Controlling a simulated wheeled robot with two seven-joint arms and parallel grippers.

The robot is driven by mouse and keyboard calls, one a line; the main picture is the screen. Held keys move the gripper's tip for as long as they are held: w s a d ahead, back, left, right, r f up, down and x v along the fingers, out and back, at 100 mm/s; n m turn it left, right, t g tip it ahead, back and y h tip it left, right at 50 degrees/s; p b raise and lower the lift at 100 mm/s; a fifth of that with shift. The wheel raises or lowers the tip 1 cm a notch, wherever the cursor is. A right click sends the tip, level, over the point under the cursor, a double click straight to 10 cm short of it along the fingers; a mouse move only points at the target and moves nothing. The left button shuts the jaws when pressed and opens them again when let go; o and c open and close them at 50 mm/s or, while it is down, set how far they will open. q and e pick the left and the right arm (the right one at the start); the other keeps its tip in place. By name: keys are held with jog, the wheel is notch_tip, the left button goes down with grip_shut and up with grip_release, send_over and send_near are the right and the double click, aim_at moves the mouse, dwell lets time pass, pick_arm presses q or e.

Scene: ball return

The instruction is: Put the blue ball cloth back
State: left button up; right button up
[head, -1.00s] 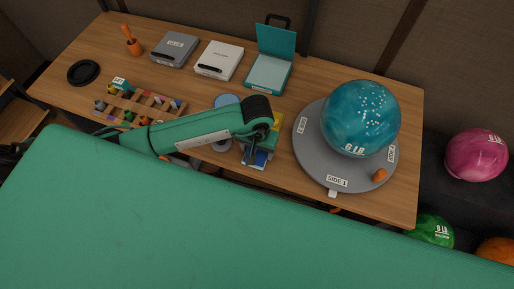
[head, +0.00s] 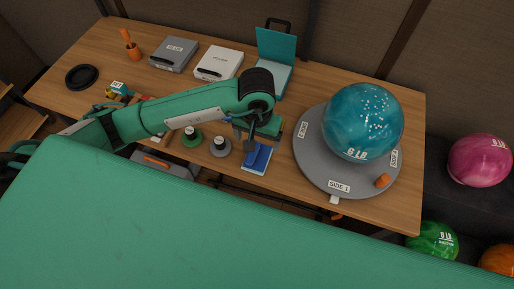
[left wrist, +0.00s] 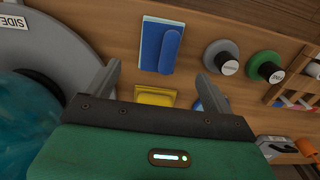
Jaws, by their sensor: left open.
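The blue cloth (head: 258,156) lies on the tabletop, left of the round grey stand. In the left wrist view it shows as a dark blue rounded strip (left wrist: 170,50) on a flat blue rectangle with a pale edge (left wrist: 149,47). I cannot tell whether the strip and rectangle are one piece. My left gripper (head: 263,138) is above the table just behind the cloth. In the left wrist view its fingers (left wrist: 158,74) are spread and empty, with the cloth beyond the tips. The teal ball (head: 362,122) rests on the grey stand (head: 311,165). My right gripper is out of view.
A yellow item (left wrist: 155,96) lies near the cloth. A grey-based knob (head: 220,147) and a green-based knob (head: 192,137) stand left of the cloth. Boxes (head: 218,63) and a teal open case (head: 276,45) sit at the back. Loose balls (head: 480,160) are at the right.

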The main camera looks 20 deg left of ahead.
pick_arm(q)
jog(key=shift+r, duration=1.6)
